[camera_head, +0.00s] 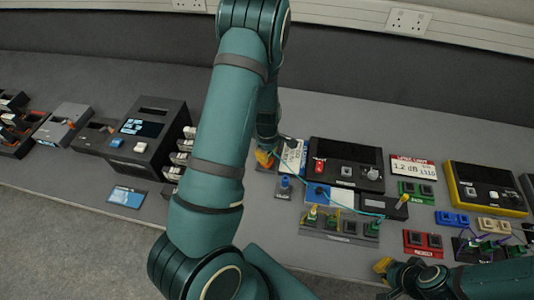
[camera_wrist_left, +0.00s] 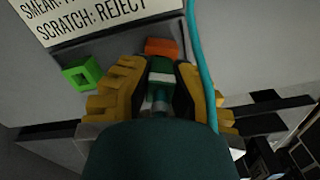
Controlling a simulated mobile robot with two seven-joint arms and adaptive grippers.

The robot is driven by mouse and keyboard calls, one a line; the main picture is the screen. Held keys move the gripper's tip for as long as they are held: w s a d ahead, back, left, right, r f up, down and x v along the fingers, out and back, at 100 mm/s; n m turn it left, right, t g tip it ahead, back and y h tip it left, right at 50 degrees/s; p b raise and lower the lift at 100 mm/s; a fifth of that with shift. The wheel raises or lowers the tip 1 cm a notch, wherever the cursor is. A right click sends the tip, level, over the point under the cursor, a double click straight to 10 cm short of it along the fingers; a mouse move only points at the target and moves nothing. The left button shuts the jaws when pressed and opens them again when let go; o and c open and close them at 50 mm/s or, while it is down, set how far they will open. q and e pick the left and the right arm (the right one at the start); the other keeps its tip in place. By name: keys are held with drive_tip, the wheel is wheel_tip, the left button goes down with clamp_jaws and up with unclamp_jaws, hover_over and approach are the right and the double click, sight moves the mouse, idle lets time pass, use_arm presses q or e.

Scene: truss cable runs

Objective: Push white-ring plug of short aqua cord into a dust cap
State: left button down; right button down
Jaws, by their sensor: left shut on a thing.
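My left gripper (camera_head: 265,158) is at the left end of the black test unit in the head view. In the left wrist view its yellow fingers (camera_wrist_left: 160,90) are shut on a small green plug (camera_wrist_left: 161,66). An orange-red block (camera_wrist_left: 162,47) lies just beyond the plug's tip; I cannot tell whether they touch. The aqua cord (camera_wrist_left: 194,45) passes right of the fingers, and in the head view it runs right across the bench (camera_head: 350,209). A green square socket piece (camera_wrist_left: 82,73) lies left of the fingers. My right gripper (camera_head: 384,267) is at the bench's front edge, its jaw gap unclear.
A black test unit (camera_head: 345,155) and a yellow-framed unit (camera_head: 485,188) stand at the back. A grey socket rack (camera_head: 340,236), red block (camera_head: 422,242) and green block (camera_head: 417,190) crowd the middle and right. Bare bench shows left of the blue card (camera_head: 126,197).

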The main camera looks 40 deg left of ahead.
use_arm(q)
drive_tip(key=shift+f, duration=0.4)
use_arm(e)
drive_tip(key=shift+f, duration=0.25)
idle(0.3)
idle(0.6)
use_arm(q)
drive_tip(key=c, duration=0.9)
unclamp_jaws()
drive_tip(key=shift+c, duration=0.2)
use_arm(e)
drive_tip(key=shift+r, duration=0.15)
use_arm(q)
drive_tip(key=shift+r+p, duration=1.95)
drive_tip(key=shift+r, duration=0.55)
use_arm(e)
drive_tip(key=shift+r, duration=2.05)
use_arm(q)
wheel_tip(320, 180, up, 4)
drive_tip(key=p, duration=0.3)
use_arm(e)
wheel_tip(320, 180, up, 3)
drive_tip(key=shift+r, duration=0.2)
